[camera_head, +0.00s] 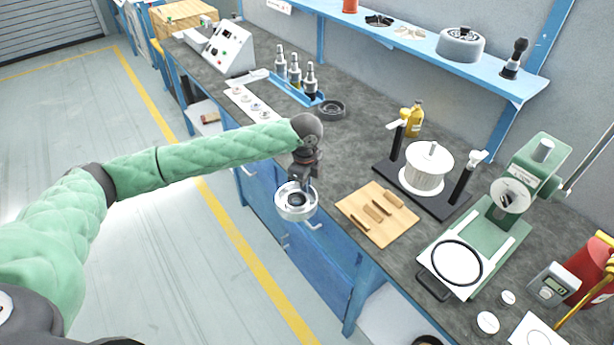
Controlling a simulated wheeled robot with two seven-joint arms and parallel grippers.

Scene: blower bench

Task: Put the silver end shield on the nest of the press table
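The silver end shield (294,206) is a round, cup-like metal part with a dark centre. My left gripper (302,185) is shut on it and holds it in the air in front of the bench's front edge. The fingertips partly hide its far rim. The green press (520,188) stands at the right of the bench. Nothing lies on the nest. My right gripper is not in view.
A wooden board (374,232) with small wooden pieces lies between the end shield and the press. Behind it, a white wound drum (426,168) stands between two black posts. A meter (552,285) and white discs (487,322) sit right of the press table.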

